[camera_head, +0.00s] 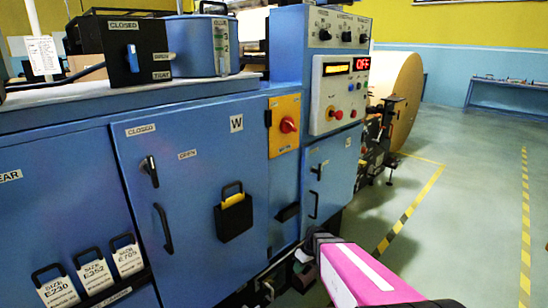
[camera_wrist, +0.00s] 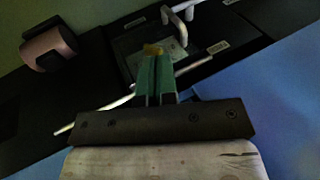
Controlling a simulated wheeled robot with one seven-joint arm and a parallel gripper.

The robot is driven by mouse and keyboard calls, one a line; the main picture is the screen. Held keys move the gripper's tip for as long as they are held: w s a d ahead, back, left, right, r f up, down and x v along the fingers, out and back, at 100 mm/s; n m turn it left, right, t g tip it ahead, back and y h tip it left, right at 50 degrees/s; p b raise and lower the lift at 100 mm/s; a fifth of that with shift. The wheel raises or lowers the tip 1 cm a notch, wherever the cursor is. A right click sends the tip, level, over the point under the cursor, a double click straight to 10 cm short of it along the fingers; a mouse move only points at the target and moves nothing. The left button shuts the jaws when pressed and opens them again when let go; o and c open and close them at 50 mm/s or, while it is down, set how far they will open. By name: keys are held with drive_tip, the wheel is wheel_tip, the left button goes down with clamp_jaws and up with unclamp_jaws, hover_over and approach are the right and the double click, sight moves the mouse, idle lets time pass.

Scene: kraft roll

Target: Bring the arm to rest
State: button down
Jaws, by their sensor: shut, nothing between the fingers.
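My gripper (camera_wrist: 155,78) shows in the wrist view, with its two green fingers side by side and shut, nothing between them. Its fingertips point toward a dark surface with a pale handle (camera_wrist: 181,22) and a label beyond them. Whether the fingers touch anything there is hard to tell. In the head view, my pink arm link with a white stripe crosses the bottom, right of the blue machine (camera_head: 190,185). My gripper cannot be made out in that view.
The machine has a large door (camera_head: 195,200), a red rotary switch (camera_head: 288,125) and a control panel (camera_head: 340,90) reading OFF. A big brown roll (camera_head: 403,95) stands behind it. The floor (camera_head: 470,200) to the right is clear, with yellow-black lines.

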drive_tip(key=s+d+r+m+t+h, duration=0.1)
drive_tip(key=s+d+r+m+h, duration=0.1)
drive_tip(key=r, duration=0.5)
drive_tip(key=s+d+r+m+h, duration=0.2)
drive_tip(key=s+d+r+m, duration=0.1)
drive_tip(key=d+r+m, duration=0.3)
drive_tip(key=shift+s+d+r+m+t+h, duration=0.15)
drive_tip(key=shift+s+r+m+t+h, duration=0.25)
drive_tip(key=shift+r, duration=0.35)
